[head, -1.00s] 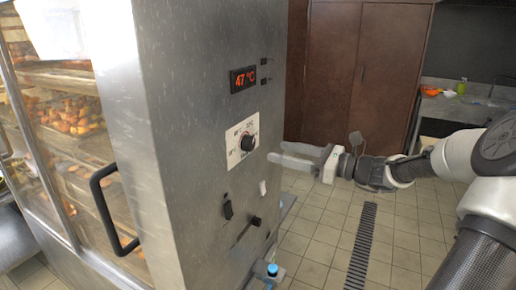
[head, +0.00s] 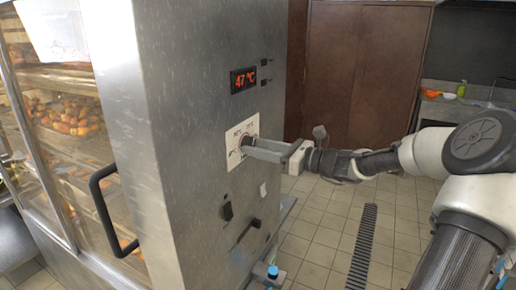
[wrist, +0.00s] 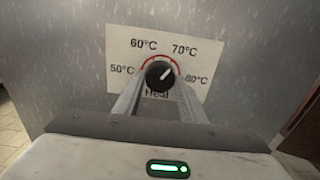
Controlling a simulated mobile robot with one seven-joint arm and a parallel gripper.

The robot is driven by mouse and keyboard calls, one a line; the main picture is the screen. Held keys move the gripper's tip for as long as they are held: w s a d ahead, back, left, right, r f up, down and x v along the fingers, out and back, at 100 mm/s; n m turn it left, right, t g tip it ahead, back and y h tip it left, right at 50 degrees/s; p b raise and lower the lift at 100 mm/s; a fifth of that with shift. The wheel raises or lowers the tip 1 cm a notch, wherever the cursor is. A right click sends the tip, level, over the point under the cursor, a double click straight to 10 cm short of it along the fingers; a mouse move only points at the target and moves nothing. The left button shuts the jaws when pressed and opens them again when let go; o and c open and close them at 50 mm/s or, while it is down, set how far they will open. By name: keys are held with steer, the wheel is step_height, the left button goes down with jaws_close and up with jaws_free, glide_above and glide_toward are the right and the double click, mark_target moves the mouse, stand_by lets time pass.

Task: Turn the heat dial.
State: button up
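The heat dial (wrist: 160,75) is a round black knob with a pale pointer line on a white plate (wrist: 115,45) marked 50 to 80 °C. Its pointer tilts to the upper right, between the 70 and 80 marks. My gripper (wrist: 160,84) is at the plate, with one finger on each side of the knob in the wrist view. I cannot tell whether the fingers press on it. In the head view my gripper (head: 250,146) covers most of the knob. A red display (head: 243,79) above the plate reads 47 °C.
The plate is on a steel cabinet (head: 185,200) with a glass front and a black handle (head: 105,205) at left. A black switch (head: 227,210) and a lever (head: 253,222) sit below the dial. Tiled floor (head: 320,225) is open at right.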

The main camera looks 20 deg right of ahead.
steer(key=c, duration=0.4)
steer(key=shift+o, duration=0.2)
steer(key=shift+d+r+n+b, duration=0.1)
steer(key=shift+r+n+b, duration=0.05)
steer(key=shift+n+b, duration=10.4)
steer(key=n+p, duration=0.2)
steer(key=n, duration=0.1)
steer(key=shift+p, duration=0.35)
steer(key=o, duration=1.1)
steer(key=shift+c, duration=0.2)
